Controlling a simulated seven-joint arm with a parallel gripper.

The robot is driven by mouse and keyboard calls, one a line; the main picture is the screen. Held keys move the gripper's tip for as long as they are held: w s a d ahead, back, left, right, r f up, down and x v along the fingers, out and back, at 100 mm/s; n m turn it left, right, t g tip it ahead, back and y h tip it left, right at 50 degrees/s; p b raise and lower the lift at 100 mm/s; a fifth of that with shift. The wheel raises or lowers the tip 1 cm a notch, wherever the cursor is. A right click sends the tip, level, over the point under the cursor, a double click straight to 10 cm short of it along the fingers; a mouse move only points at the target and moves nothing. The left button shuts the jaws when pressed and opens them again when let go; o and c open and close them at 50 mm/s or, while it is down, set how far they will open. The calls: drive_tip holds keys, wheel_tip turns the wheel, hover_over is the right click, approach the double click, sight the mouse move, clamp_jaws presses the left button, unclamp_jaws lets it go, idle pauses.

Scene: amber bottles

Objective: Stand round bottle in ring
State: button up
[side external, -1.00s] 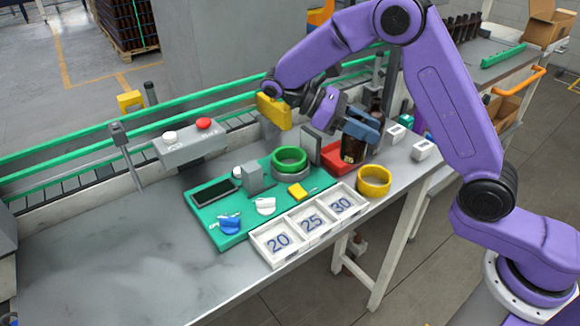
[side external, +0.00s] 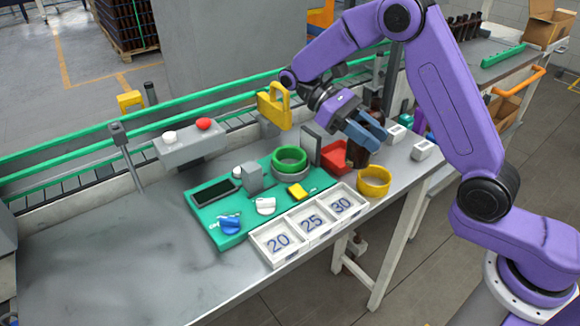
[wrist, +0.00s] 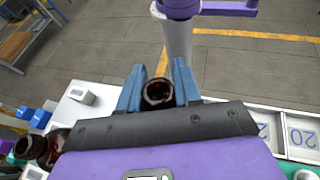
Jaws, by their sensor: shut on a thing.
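My gripper (side external: 366,132) is shut on a dark amber bottle (side external: 359,157). In the side view, the blue fingers hide much of the bottle, and its lower part shows below them, just behind the yellow ring (side external: 374,187). In the wrist view, the round bottle mouth (wrist: 158,92) sits between the two blue fingers. The yellow ring lies at the table's front edge, right of the numbered trays. A green ring (side external: 290,155) rests on a grey ring on the green mat. I cannot tell whether the bottle's base touches anything.
White trays marked 20, 25 and 30 (side external: 267,258) line the front edge. Another dark bottle (wrist: 30,147) stands at the wrist view's lower left. White blocks (side external: 423,150) lie to the right. The table's left side is clear.

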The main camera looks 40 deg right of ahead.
drive_tip(key=shift+s+a+f+m+g+y, duration=0.1)
drive_tip(key=shift+a+m+g+y, duration=0.1)
drive_tip(key=shift+m+y, duration=0.5)
drive_tip(key=shift+a+f+m+g+y, duration=0.1)
drive_tip(key=shift+m+g+y, duration=0.1)
drive_tip(key=shift+m+y, duration=0.5)
drive_tip(key=s+a+r+m+t+y, duration=0.1)
drive_tip(key=a+m+t+y, duration=0.2)
drive_tip(key=m+t+y, duration=0.6)
drive_tip(key=s+a+r+m+t+y, duration=0.1)
drive_tip(key=a+m+t+y, duration=0.4)
drive_tip(key=m, duration=0.7)
drive_tip(key=w+d+r+m+t+h, duration=0.25)
drive_tip(key=r+m+t+h, duration=0.25)
drive_tip(key=r+m+t, duration=0.5)
drive_tip(key=shift+n+t, duration=0.4)
drive_tip(key=shift+w+a+f, duration=0.85)
drive_tip(key=shift+w+f, duration=1.5)
drive_tip(key=shift+f, duration=0.15)
drive_tip(key=shift+w+a+f, duration=0.85)
drive_tip(key=shift+w+f, duration=1.45)
drive_tip(key=shift+f, duration=0.25)
drive_tip(key=shift+w+a+f, duration=0.85)
drive_tip(key=shift+w+f, duration=1.5)
drive_tip(key=shift+f, duration=0.15)
